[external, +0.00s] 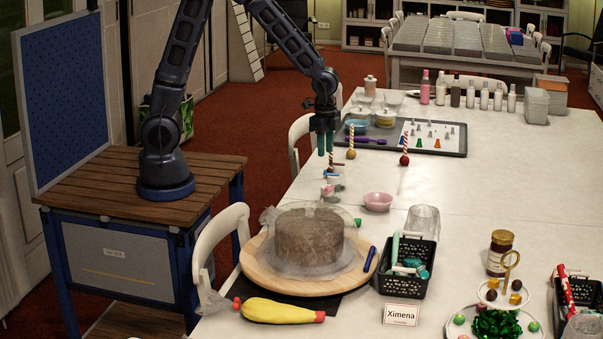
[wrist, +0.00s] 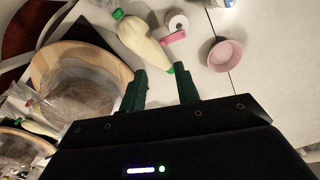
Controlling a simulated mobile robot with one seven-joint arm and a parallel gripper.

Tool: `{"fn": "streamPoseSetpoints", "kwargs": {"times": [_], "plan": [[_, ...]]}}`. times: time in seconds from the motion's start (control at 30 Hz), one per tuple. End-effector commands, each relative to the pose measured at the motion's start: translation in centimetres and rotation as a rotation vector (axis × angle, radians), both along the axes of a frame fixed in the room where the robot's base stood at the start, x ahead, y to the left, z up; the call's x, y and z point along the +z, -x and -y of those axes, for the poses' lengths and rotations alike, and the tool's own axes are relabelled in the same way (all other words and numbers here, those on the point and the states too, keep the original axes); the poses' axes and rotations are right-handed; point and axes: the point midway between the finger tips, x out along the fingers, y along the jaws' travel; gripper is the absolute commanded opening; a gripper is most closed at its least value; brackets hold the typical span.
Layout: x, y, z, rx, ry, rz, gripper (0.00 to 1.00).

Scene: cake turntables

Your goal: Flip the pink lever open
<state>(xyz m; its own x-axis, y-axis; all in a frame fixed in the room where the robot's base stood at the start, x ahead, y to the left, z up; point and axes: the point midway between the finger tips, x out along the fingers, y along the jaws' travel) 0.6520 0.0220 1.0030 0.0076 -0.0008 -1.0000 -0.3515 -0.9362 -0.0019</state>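In the wrist view the pink lever (wrist: 173,37) is a short pink bar beside a small white round piece (wrist: 178,21) with a dark centre. In the external view a small pink part (external: 328,190) shows on the table below my gripper (external: 325,150), but its shape is too small to tell. My gripper points down above the table, its green fingers apart and nothing held between them. In the wrist view my gripper (wrist: 160,76) is apart from the lever, which lies beyond the fingertips.
A pink bowl (external: 377,201) stands right of the lever. A cake under a clear cover sits on a round wooden board (external: 262,274) nearer the camera. A black basket (external: 400,288) stands right of it. Candle-like sticks (external: 351,142) stand near my gripper. The table's right middle is clear.

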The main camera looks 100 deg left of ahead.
Motion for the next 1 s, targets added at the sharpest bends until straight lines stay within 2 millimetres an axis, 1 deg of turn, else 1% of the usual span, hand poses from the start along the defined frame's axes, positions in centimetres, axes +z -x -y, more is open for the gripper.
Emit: {"fn": "streamPoseSetpoints", "kwargs": {"times": [0.03, 0.27, 0.37, 0.8, 1.0], "plan": [[-0.6, -0.2, -0.2, -0.004, 0.004, -0.007, 0.32], [-2.0, -0.6, -0.5, -0.014, 0.01, -0.013, 0.32], [-2.9, -0.6, -0.5, -0.015, 0.009, -0.014, 0.32], [-9.6, -0.5, -0.4, -0.014, 0.01, -0.016, 0.32], [-11.6, -0.5, -0.3, -0.013, 0.01, -0.013, 0.32]]}}
